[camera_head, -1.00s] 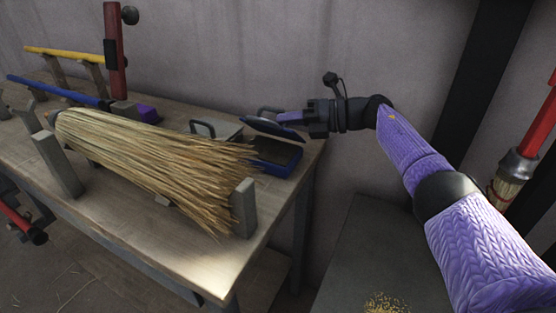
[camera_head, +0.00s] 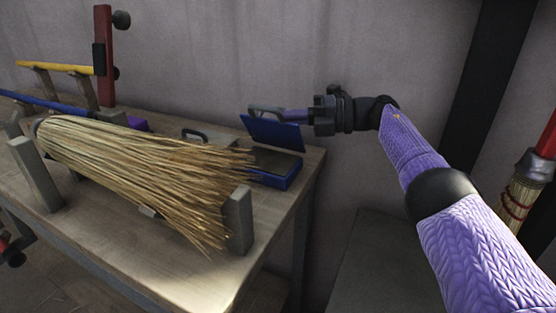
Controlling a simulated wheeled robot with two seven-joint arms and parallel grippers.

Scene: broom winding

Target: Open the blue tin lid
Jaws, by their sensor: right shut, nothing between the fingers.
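The blue tin (camera_head: 285,178) sits at the right end of the workbench, beyond the broom's bristle tips. Its blue lid (camera_head: 270,132) is raised steeply at the back of the tin, with its flat face toward me. The tin's dark inside shows. My right gripper (camera_head: 285,114) reaches in from the right at the lid's upper edge. It is shut with nothing between its fingers, and its fingertips are partly hidden behind the lid. My left gripper is out of view.
A large straw broom head (camera_head: 140,170) lies across the workbench (camera_head: 180,265), between grey upright posts (camera_head: 238,220). A small dark handle (camera_head: 195,134) shows behind the bristles. The wall is close behind.

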